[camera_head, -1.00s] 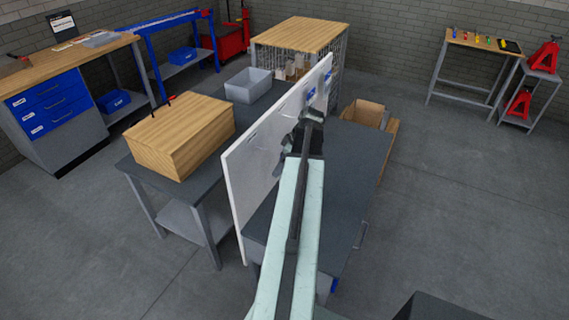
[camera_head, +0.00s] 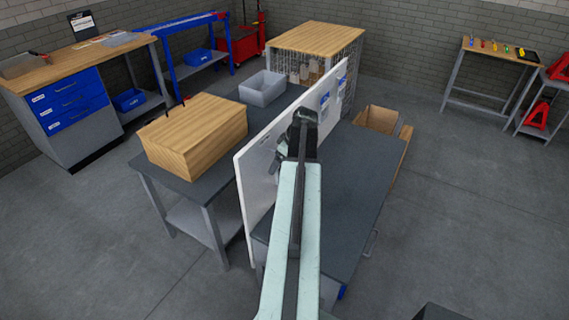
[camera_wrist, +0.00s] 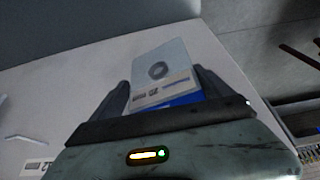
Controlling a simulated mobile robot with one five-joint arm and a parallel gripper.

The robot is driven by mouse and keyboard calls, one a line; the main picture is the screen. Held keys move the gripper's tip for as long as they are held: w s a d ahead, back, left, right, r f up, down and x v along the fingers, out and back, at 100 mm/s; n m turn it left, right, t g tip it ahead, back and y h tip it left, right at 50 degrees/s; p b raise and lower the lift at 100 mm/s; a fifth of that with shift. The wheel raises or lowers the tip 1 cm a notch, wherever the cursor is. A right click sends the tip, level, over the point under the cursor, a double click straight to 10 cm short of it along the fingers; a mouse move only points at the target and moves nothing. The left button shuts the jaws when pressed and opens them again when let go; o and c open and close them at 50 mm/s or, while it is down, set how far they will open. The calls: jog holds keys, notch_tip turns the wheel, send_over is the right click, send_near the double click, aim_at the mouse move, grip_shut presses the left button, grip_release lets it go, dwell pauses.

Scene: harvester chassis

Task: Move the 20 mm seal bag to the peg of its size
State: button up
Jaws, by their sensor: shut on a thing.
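The seal bag (camera_wrist: 172,58) is a clear bag with a dark ring inside and a white and blue label that seems to read 20. My gripper (camera_wrist: 162,88) is shut on its label end in the wrist view. The bag is in front of the white peg board (camera_wrist: 75,90); I cannot tell the gap. In the wrist view a bare peg (camera_wrist: 25,139) stands out at lower left, above a small size label (camera_wrist: 38,166) ending in 2.
Blue-labelled items (camera_head: 325,99) hang at the board's far end. A dark bench top (camera_head: 355,190) lies clear to the board's right. A wooden box (camera_head: 190,135) and a grey bin (camera_head: 263,88) stand left of the board. An open carton (camera_head: 377,118) is beyond the bench.

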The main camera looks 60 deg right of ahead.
jog(key=shift+w+f+b, duration=0.25)
jog(key=shift+w+f, duration=0.05)
jog(key=shift+w, duration=0.45)
jog(key=shift+w+f+b, duration=0.25)
jog(key=shift+w, duration=0.45)
jog(key=o, duration=1.1)
jog(key=shift+r, duration=0.15)
jog(key=p+v, duration=0.7)
jog(key=shift+s+r, duration=0.2)
jog(key=shift+r, duration=0.2)
jog(key=shift+f, duration=0.15)
